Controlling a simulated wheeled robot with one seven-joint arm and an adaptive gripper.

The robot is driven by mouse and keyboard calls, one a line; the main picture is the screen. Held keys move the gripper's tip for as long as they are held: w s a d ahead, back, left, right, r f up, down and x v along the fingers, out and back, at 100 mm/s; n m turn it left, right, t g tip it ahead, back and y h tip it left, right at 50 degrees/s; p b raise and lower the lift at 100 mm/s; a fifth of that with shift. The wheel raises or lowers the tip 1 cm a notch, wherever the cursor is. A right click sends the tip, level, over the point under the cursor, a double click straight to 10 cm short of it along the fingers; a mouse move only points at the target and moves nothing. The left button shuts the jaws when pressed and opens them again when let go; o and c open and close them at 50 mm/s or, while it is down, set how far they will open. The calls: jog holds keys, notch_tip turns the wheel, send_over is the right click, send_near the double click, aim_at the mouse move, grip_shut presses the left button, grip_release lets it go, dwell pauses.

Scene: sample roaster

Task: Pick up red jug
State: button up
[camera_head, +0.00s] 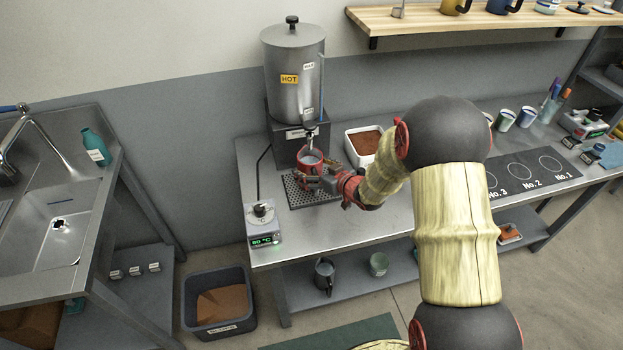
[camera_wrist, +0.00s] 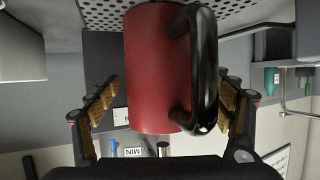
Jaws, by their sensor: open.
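The red jug (camera_head: 310,158) stands upright on the perforated drip tray (camera_head: 297,196), under the tap of the hot water urn (camera_head: 292,75). Pale liquid or a pale interior shows at its open top. In the wrist view the red jug (camera_wrist: 152,70) fills the middle, with its black handle (camera_wrist: 207,70) on the right side. My gripper (camera_head: 318,183) is at the jug's near side in the head view. In the wrist view my gripper (camera_wrist: 172,100) is open, one finger on each side of the jug and handle, with gaps showing on both sides.
A white container of brown grounds (camera_head: 365,144) stands right of the jug. A small scale reading 80 °C (camera_head: 264,238) is at the bench's front left. The bench (camera_head: 350,240) is bare in front. A wooden shelf (camera_head: 480,20) hangs above at the right.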

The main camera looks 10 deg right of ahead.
jog(key=shift+c, duration=0.3)
jog(key=c, duration=1.9)
jog(key=shift+r, duration=0.15)
jog(key=shift+r, duration=0.15)
